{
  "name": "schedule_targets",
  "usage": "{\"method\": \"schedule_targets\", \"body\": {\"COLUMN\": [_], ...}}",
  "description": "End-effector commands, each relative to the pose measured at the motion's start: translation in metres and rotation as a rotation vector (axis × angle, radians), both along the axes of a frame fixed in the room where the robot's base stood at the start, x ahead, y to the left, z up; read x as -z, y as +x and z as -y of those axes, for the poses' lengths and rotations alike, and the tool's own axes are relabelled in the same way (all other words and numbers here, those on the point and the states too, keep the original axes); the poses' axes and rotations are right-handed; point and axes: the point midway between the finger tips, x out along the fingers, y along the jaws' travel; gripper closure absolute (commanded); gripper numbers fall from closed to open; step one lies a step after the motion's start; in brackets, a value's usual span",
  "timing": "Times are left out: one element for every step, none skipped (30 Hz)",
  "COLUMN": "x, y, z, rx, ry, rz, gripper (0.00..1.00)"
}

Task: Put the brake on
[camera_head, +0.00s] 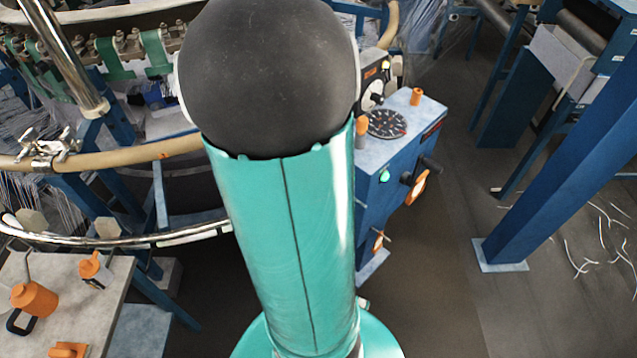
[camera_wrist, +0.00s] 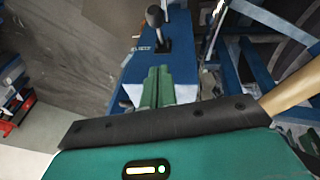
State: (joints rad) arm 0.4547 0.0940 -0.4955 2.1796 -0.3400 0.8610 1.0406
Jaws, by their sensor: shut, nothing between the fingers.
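A lever with a dark grey rounded knob (camera_wrist: 155,17) rises from a black slotted base on a blue housing (camera_wrist: 178,68) in the wrist view. It looks like the brake lever, but its label is too small to read. The stalk leans slightly away from my gripper, toward the top of the picture. My gripper (camera_wrist: 158,72) shows its green fingers closed together with nothing in them. The fingertips point at the lever base and appear apart from it. In the head view my arm hides the gripper and the lever.
In the head view a blue control cabinet (camera_head: 398,150) with a dial and orange knobs stands behind my arm. A blue post (camera_head: 560,150) stands right. A grey table (camera_head: 118,280) with orange tools is lower left. Tan rail (camera_head: 120,157) and loom frame fill the left. Floor between cabinet and post is clear.

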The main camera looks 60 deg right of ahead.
Motion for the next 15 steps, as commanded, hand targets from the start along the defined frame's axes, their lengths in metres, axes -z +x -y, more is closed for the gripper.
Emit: {"method": "schedule_targets", "body": {"x": [0.011,0.017,0.024,0.030,0.036,0.043,0.049,0.055,0.063,0.068,0.073,0.079,0.083,0.086,0.091], "y": [-0.003,-0.005,-0.007,-0.008,-0.009,-0.011,-0.013,-0.014,-0.015,-0.016,-0.018,-0.016,-0.016,-0.017,-0.017], "z": [0.002,0.003,0.005,0.007,0.009,0.011,0.012,0.013,0.015,0.017,0.018,0.012,0.009,0.007,0.004], "rx": [0.002,0.002,0.002,0.002,0.001,0.001,0.001,0.001,0.000,0.000,0.000,-0.004,-0.004,-0.005,-0.004], "ry": [0.004,0.005,0.004,0.004,0.004,0.003,0.004,0.003,0.004,0.004,0.004,0.004,0.003,0.004,0.003], "rz": [-0.004,-0.006,-0.005,-0.005,-0.005,-0.005,-0.006,-0.006,-0.006,-0.006,-0.005,-0.003,-0.003,-0.003,-0.003], "gripper": [1.00,1.00,1.00,1.00,1.00,1.00,1.00,1.00,1.00,1.00,1.00,1.00,1.00,1.00,1.00]}}
